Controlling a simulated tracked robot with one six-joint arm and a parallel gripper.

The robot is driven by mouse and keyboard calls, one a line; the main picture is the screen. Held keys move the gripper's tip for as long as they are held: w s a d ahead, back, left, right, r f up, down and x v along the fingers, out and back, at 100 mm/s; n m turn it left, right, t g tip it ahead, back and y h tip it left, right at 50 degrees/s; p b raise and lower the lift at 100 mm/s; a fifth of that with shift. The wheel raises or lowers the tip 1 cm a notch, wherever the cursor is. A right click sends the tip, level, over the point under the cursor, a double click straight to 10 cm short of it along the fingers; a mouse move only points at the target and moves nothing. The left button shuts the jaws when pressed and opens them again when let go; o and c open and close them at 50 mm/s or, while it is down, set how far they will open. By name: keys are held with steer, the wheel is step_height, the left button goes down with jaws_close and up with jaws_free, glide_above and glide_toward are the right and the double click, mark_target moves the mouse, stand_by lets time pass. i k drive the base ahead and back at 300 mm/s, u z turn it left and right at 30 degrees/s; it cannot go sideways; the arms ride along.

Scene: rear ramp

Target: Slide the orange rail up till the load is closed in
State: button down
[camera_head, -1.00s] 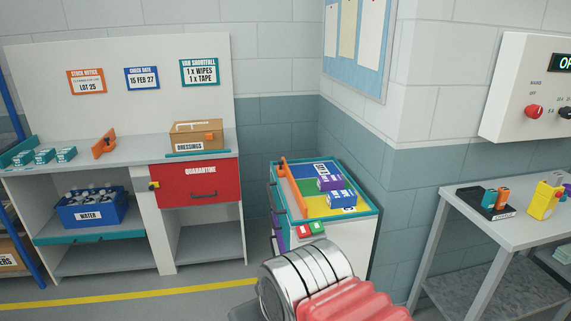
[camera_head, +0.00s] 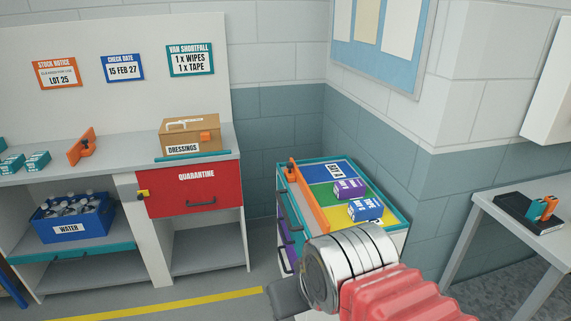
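The orange rail (camera_head: 309,198) runs along the left side of the teal-rimmed tray (camera_head: 381,190) on top of a white cart, with a raised orange piece at its far end. A purple box (camera_head: 350,189) and a blue box (camera_head: 366,209) sit on the right part of the tray's blue, green and yellow floor, apart from the rail. My silver and red arm fills the bottom right and covers the cart's near side.
A bench at left holds a cardboard dressings box (camera_head: 190,137) and an orange bracket (camera_head: 82,147). Below are a red quarantine drawer (camera_head: 190,190) and a blue water crate (camera_head: 74,222). Walls stand close behind and right of the cart. A grey table (camera_head: 510,220) stands at right.

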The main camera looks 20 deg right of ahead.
mark_target(294, 174)
steer(key=u, duration=0.15)
steer(key=i, duration=0.65)
steer(key=u, duration=0.75)
steer(key=i, duration=0.55)
steer(key=u, duration=0.4)
